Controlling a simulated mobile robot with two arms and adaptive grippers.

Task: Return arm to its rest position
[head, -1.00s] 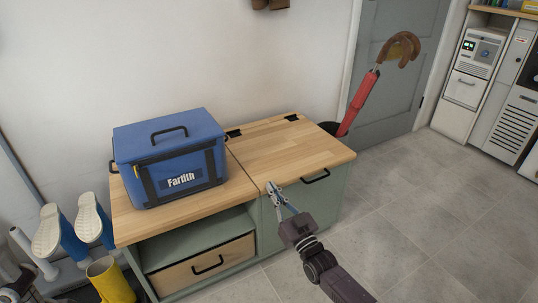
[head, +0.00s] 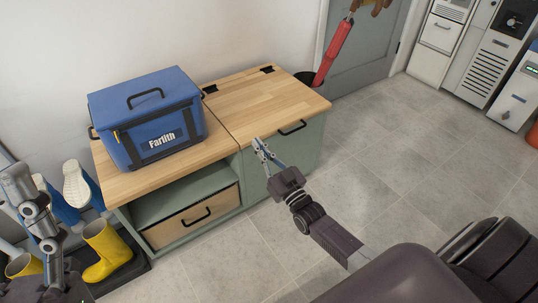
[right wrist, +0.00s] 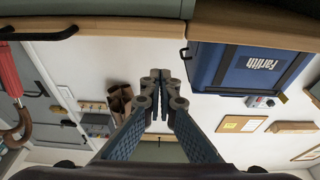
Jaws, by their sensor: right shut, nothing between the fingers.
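My right gripper (head: 259,146) is in front of the cabinet's top edge in the head view, with its arm coming in from the lower right. In the right wrist view its fingers (right wrist: 160,78) meet at the tips, with nothing between them. My left arm shows at the lower left of the head view, but its fingers are not clearly in view. The wooden-topped green cabinet (head: 265,105) stands against the wall. A blue cooler box (head: 147,115) sits on its left half, and it also shows upside down in the right wrist view (right wrist: 245,70).
White appliances (head: 490,65) line the far right. The grey tiled floor (head: 385,145) between is clear.

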